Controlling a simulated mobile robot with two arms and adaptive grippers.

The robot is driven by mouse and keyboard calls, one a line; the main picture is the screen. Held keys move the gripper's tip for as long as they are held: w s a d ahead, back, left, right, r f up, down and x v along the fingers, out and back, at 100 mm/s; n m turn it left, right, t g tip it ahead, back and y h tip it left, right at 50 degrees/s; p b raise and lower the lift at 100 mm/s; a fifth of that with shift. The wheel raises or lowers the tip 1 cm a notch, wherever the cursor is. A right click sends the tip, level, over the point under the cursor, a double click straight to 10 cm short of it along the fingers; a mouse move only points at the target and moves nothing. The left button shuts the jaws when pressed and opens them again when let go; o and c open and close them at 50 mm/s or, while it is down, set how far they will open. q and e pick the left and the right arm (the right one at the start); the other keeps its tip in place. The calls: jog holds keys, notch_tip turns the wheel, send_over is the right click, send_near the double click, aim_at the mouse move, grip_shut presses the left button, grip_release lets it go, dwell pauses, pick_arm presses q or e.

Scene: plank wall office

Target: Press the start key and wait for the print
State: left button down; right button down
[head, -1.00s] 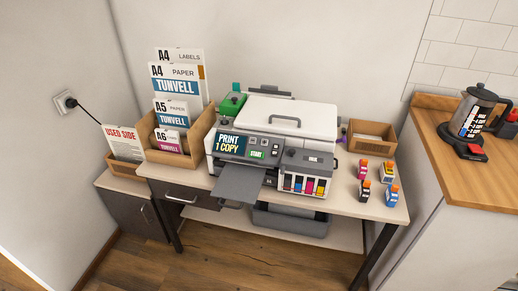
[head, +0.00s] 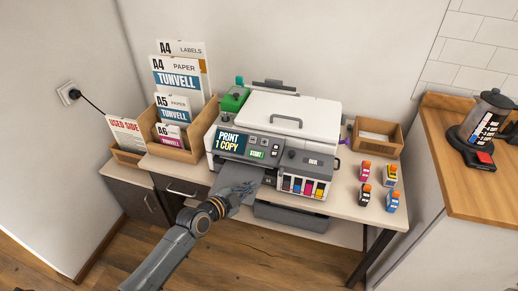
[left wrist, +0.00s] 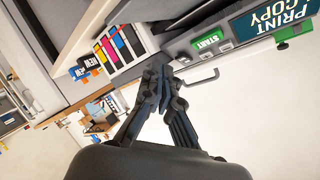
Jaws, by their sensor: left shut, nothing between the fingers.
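The printer (head: 290,108) stands on the desk with its lid down. Its display (head: 231,143) reads "PRINT 1 COPY". The green start key (head: 257,154) is on the front panel, right of the display; it also shows in the left wrist view (left wrist: 208,41). My left gripper (head: 246,184) is shut and empty, in front of the panel and over the output tray (head: 262,177), just below the start key in the head view. In the left wrist view its fingertips (left wrist: 161,65) are close to the panel, apart from the key. No printed sheet shows. My right gripper is not in view.
Paper boxes (head: 202,127) stand left of the printer. Several small ink bottles (head: 363,172) stand on the desk to its right, with a wooden tray (head: 397,148) behind them. A coffee maker (head: 484,125) is on the right counter.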

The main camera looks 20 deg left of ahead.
aim_at(256, 154)
pick_arm(q)
jog(key=w+a+r+m+t, duration=0.2)
jog(key=w+r, duration=0.4)
jog(key=r, duration=0.2)
jog(key=shift+w+a+r+t, duration=0.2)
jog(key=shift+a+r+t, duration=0.1)
jog(key=shift+t, duration=0.1)
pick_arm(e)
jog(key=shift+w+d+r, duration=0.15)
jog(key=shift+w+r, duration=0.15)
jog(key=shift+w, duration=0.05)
